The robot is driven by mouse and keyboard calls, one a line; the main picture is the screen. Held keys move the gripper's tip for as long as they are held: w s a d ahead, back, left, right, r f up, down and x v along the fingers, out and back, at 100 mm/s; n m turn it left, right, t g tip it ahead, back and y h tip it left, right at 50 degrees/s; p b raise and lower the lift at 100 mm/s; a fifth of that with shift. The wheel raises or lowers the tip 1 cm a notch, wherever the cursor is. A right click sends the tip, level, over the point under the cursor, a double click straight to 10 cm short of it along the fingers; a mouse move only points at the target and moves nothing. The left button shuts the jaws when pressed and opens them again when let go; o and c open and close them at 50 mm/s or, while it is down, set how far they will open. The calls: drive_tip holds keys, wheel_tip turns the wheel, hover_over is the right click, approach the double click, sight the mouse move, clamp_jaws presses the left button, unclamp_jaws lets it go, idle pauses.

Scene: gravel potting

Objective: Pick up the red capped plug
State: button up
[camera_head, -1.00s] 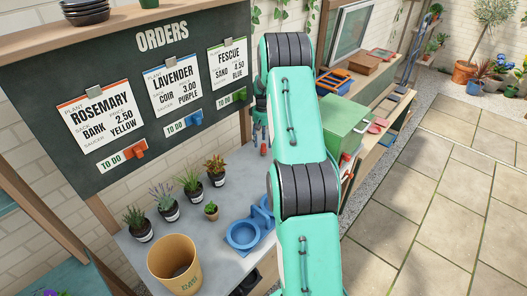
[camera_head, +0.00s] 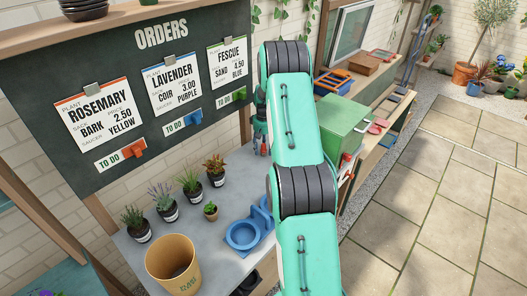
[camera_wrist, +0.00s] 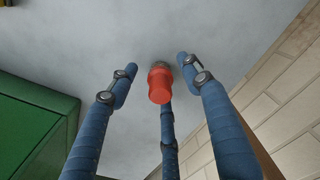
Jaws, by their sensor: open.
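The red capped plug (camera_wrist: 160,83) stands on the grey surface in the wrist view, its red cap towards the camera and a darker part just visible behind it. My gripper (camera_wrist: 167,70) has blue jointed fingers spread around the plug, one on each side and one below it in the picture. The fingers look apart from the plug, and nothing is held. In the head view my gripper (camera_head: 261,138) is low over the far part of the grey worktop, partly hidden by my arm. A small red patch of the plug shows at its fingertips there.
A green box (camera_wrist: 35,125) stands left of my fingers in the wrist view, and a brick wall (camera_wrist: 285,105) is on the right. Nearer on the worktop are several potted plants (camera_head: 168,212), a blue saucer holder (camera_head: 243,236) and a tan bucket (camera_head: 172,262).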

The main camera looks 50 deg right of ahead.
drive_tip(key=shift+c, duration=0.3)
drive_tip(key=c, duration=1)
drive_tip(key=shift+c, duration=0.2)
drive_tip(key=shift+r+p, duration=0.3)
drive_tip(key=shift+r, duration=0.5)
wheel_tip(320, 180, up, 2)
drive_tip(key=shift+r+p, duration=0.2)
drive_tip(key=shift+p, duration=0.2)
drive_tip(key=s+a, duration=0.3)
drive_tip(key=s, duration=0.1)
drive_tip(key=s+a+p, duration=0.1)
drive_tip(key=s+a, duration=0.3)
drive_tip(key=s+a+r+p, duration=0.1)
drive_tip(key=s+a, duration=0.2)
drive_tip(key=s, duration=0.1)
drive_tip(key=shift+s+a, duration=0.1)
drive_tip(key=shift+a, duration=0.05)
